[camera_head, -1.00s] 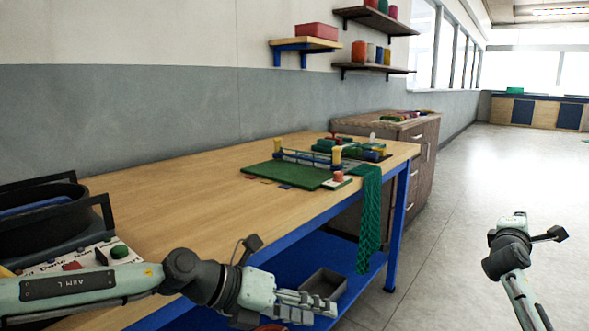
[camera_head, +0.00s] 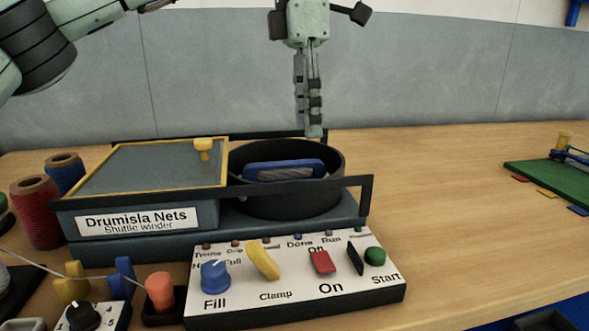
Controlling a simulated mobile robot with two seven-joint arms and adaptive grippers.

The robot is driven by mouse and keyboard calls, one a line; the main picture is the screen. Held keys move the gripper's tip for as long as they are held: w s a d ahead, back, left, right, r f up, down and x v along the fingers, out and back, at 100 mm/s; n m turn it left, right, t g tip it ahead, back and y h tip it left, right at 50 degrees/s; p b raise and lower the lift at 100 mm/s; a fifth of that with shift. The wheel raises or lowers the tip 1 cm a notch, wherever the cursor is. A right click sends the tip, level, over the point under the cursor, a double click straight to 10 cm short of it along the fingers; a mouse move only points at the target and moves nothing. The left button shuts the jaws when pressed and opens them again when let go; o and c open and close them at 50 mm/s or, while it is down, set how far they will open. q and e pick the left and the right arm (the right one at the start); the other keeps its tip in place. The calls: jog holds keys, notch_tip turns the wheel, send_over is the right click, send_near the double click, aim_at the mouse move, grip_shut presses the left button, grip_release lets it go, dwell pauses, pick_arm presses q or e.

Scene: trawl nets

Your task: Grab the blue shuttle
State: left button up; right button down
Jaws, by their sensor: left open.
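The blue shuttle (camera_head: 284,170) lies inside the round black bowl (camera_head: 335,189) of the shuttle winder (camera_head: 95,243). It is a flat blue oval frame with a grey middle. My left gripper (camera_head: 312,130) hangs fingers down from the top of the view, above and a little behind the right part of the bowl. Its fingers look nearly side by side from here, and nothing shows between them. The shuttle is apart from the gripper. My right gripper is out of view.
A black bar frame (camera_head: 364,200) runs across the bowl's front. A white control panel (camera_head: 300,290) with knobs and switches stands before the winder. Red (camera_head: 37,209) and blue (camera_head: 64,172) spools stand at left. A green board (camera_head: 556,178) lies at far right, with bare table between.

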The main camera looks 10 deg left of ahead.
aim_at(296, 162)
pick_arm(q)
jog(key=shift+w+a+f+y, duration=0.1)
jog(key=shift+w+a+y, duration=0.1)
jog(key=shift+a, duration=0.4)
jog(key=shift+w+a+f+y, duration=0.1)
jog(key=shift+a+y, duration=0.1)
jog(key=shift+a, duration=0.35)
jog(key=f, duration=0.7)
jog(key=shift+w+d+f, duration=0.1)
jog(key=shift+w+d, duration=0.1)
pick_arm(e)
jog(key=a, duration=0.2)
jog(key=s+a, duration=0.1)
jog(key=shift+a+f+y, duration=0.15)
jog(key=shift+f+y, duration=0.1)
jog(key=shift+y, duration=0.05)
pick_arm(q)
jog(key=shift+c, duration=0.2)
grip_shut()
